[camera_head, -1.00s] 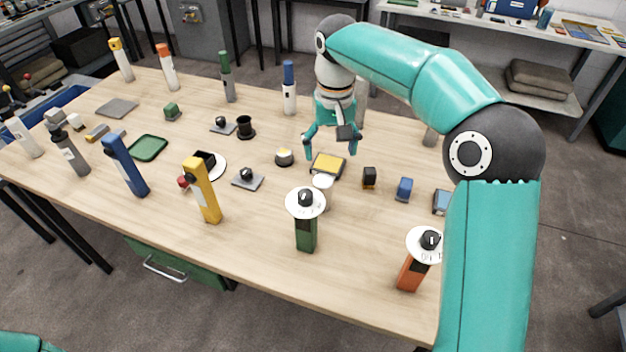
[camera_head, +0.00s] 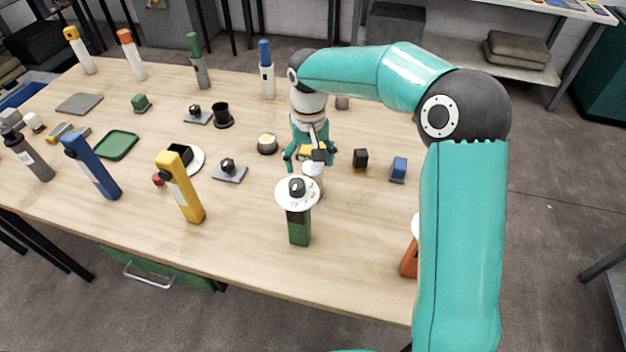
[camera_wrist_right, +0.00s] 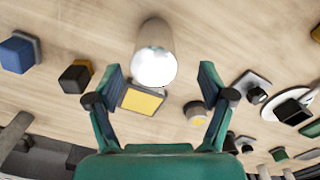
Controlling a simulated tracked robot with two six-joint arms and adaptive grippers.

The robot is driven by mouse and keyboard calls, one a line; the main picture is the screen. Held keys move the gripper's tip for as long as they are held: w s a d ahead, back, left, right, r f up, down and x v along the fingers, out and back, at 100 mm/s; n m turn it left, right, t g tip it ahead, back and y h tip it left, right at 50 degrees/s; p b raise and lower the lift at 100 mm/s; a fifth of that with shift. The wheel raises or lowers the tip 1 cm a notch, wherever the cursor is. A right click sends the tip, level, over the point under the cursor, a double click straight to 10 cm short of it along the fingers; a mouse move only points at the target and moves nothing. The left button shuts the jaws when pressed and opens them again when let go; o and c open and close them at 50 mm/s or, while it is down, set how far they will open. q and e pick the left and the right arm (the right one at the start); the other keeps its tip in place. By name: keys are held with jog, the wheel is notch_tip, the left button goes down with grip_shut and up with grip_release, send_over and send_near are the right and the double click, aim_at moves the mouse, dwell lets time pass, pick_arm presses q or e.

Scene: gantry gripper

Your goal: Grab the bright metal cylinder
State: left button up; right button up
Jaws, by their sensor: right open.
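A pale metal cylinder with a bright round top (camera_head: 313,168) stands upright on the wooden table, partly hidden by my right gripper in the head view. It shows clearly in the right wrist view (camera_wrist_right: 155,52), just beyond the gap between the fingers. My right gripper (camera_head: 309,166) points down beside it, on its far side in the head view. Its two fingers are spread with nothing between them in the right wrist view (camera_wrist_right: 160,80). I cannot tell whether a finger touches the cylinder. My left gripper is out of view.
A yellow-topped block (camera_wrist_right: 142,100) lies close to the cylinder, below the fingers. A green post with a white dial (camera_head: 298,222) stands in front. A black block (camera_head: 360,159) and a blue block (camera_head: 398,169) sit to the right. A round knob (camera_head: 267,144) is to the left.

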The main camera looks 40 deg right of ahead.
jog(key=f, duration=0.3)
jog(key=f+p, duration=0.1)
jog(key=shift+s+d+f, duration=0.2)
jog(key=shift+d+f, duration=0.1)
jog(key=shift+w+f, duration=0.1)
jog(key=shift+f, duration=0.4)
jog(key=shift+r, duration=0.1)
grip_shut()
